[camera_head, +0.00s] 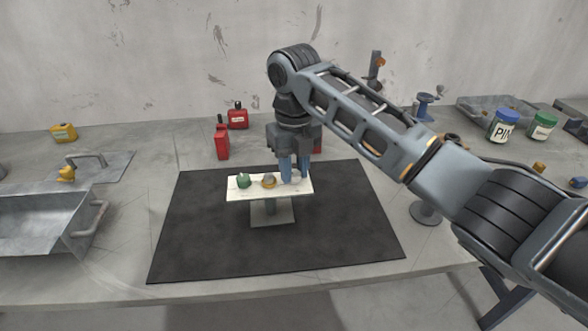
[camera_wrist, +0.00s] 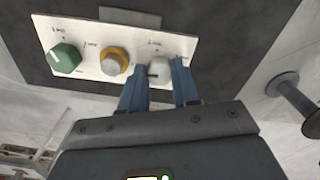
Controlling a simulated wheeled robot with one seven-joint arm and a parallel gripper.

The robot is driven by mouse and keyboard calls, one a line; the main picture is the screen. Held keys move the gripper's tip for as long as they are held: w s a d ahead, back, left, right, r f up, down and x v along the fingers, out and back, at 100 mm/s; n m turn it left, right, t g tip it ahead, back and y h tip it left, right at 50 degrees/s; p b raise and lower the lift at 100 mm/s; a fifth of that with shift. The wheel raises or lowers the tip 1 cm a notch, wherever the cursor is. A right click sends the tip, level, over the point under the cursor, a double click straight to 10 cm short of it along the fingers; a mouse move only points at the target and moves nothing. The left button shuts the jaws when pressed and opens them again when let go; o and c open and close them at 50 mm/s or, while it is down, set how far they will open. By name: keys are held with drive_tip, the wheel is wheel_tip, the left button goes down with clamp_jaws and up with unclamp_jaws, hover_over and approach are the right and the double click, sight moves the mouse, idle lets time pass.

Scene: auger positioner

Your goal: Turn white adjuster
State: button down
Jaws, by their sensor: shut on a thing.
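A white panel (camera_head: 232,192) stands on a pedestal in the middle of a black mat. It carries a green knob (camera_head: 244,180), an orange knob with a grey cap (camera_head: 268,181) and a white adjuster at its right end. The white adjuster (camera_wrist: 158,72) shows between my fingertips in the wrist view. In the head view it is mostly hidden behind my blue fingers. My gripper (camera_head: 294,178) points down over the panel's right end, and it also shows in the wrist view (camera_wrist: 160,78). Its two fingers are shut on the white adjuster, one on each side.
The black mat (camera_head: 200,240) is clear around the pedestal. Red containers (camera_head: 222,142) stand behind it. A metal sink (camera_head: 35,212) is at the left, a yellow can (camera_head: 63,133) behind it. Jars (camera_head: 503,126) stand at the right, and a round-based stand (camera_head: 426,212) is beside the mat.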

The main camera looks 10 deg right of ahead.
sight(294, 173)
drive_tip(key=shift+n, duration=0.5)
drive_tip(key=c, duration=0.8)
unclamp_jaws()
drive_tip(key=shift+r+b, duration=0.65)
drive_tip(key=shift+r, duration=3.25)
drive_tip(key=shift+s, duration=0.1)
